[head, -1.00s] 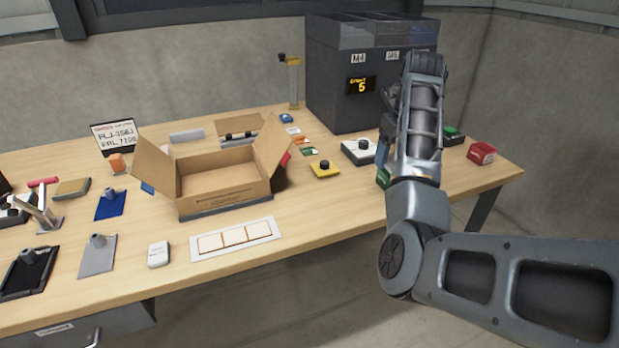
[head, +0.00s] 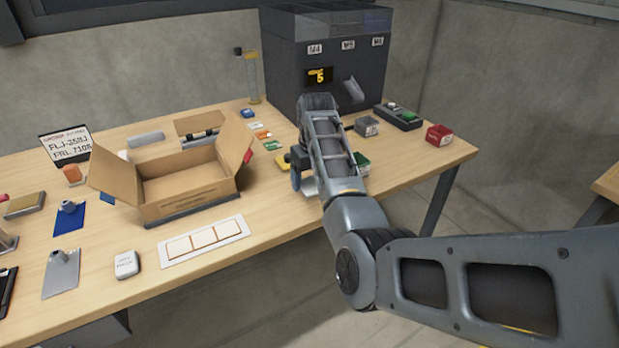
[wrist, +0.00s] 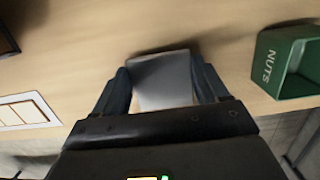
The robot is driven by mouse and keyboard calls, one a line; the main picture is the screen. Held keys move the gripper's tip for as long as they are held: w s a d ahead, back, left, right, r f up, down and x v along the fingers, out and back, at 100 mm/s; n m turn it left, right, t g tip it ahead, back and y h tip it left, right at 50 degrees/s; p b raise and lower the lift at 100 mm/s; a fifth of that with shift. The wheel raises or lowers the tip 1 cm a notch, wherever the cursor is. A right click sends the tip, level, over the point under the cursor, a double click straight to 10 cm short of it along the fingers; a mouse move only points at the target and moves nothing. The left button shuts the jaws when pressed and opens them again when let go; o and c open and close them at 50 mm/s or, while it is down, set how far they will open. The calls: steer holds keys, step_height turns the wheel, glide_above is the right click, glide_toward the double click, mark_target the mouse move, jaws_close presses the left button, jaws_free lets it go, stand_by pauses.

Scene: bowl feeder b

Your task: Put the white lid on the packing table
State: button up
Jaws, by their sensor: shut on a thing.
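My gripper (wrist: 160,92) shows in the wrist view with its two dark fingers on either side of a pale, flat, squarish piece, the white lid (wrist: 163,78). It is shut on the lid. In the head view only a small white part of the lid (head: 309,188) shows under the wrist, and my arm hides most of it. The lid is over the wooden table (head: 270,205), close to its front edge. I cannot tell whether it touches the tabletop.
A green NUTS bin (wrist: 288,62) stands just right of my gripper. A yellow lid (head: 283,161) is partly hidden to its left. An open carton (head: 185,190) and a white three-square card (head: 204,241) lie further left. Another wooden table (head: 607,184) shows at the right edge.

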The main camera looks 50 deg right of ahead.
mark_target(313, 185)
steer(key=shift+f, duration=0.3)
steer(key=shift+f, duration=0.35)
steer(key=o, duration=1)
steer(key=shift+s+f, duration=0.1)
steer(key=shift+f, duration=0.05)
steer(key=shift+c, duration=0.2)
steer(key=shift+o, duration=0.7)
steer(key=shift+a+f, duration=0.1)
steer(key=shift+a, duration=0.05)
steer(key=shift+r, duration=0.3)
step_height(313, 185, up, 12)
steer(key=s, duration=0.1)
steer(key=shift+s+r, duration=0.25)
